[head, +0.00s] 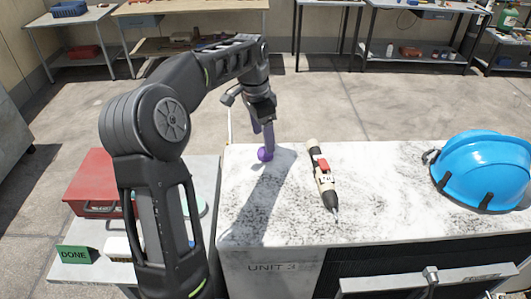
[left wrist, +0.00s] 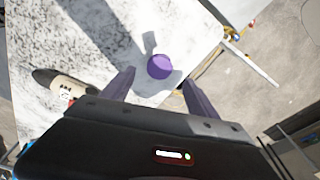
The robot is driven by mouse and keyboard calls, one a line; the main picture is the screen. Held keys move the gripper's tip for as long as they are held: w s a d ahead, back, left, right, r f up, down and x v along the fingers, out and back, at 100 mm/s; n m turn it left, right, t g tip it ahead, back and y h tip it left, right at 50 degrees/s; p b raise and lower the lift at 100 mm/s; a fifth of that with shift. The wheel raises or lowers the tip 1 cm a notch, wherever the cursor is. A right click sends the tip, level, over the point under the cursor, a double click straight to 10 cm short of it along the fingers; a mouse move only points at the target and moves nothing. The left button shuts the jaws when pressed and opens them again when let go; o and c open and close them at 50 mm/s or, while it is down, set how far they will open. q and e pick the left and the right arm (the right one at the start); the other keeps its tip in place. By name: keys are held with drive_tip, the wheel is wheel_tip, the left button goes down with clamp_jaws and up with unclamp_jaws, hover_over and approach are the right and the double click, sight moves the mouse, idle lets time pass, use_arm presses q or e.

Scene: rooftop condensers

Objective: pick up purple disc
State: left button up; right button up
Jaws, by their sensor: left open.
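The purple disc (head: 265,154) lies on the white speckled top of the unit (head: 380,215), near its far left corner. In the left wrist view the purple disc (left wrist: 159,67) sits ahead of the fingers, roughly centred between their lines. My left gripper (head: 263,135) is above the disc, pointing down. In the left wrist view my left gripper (left wrist: 158,82) has its two fingers apart with nothing between them. I cannot tell from the views whether a finger touches the disc. My right gripper is not in view.
A cordless screwdriver-like tool (head: 323,175) lies right of the disc, and it shows in the left wrist view (left wrist: 62,86). A blue hard hat (head: 482,172) sits at the right. A red box (head: 100,180) and a green DONE sign (head: 76,254) stand on the left side table.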

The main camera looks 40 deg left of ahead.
sight(264, 152)
use_arm(q)
wheel_tip(264, 152, down, 4)
drive_tip(key=shift+w+d+f+p, duration=0.1)
drive_tip(key=shift+d+p, duration=0.05)
drive_tip(key=shift+p, duration=0.85)
drive_tip(key=shift+w+f, duration=0.1)
drive_tip(key=shift+f, duration=0.4)
drive_tip(key=shift+c, duration=0.3)
drive_tip(key=c, duration=1.4)
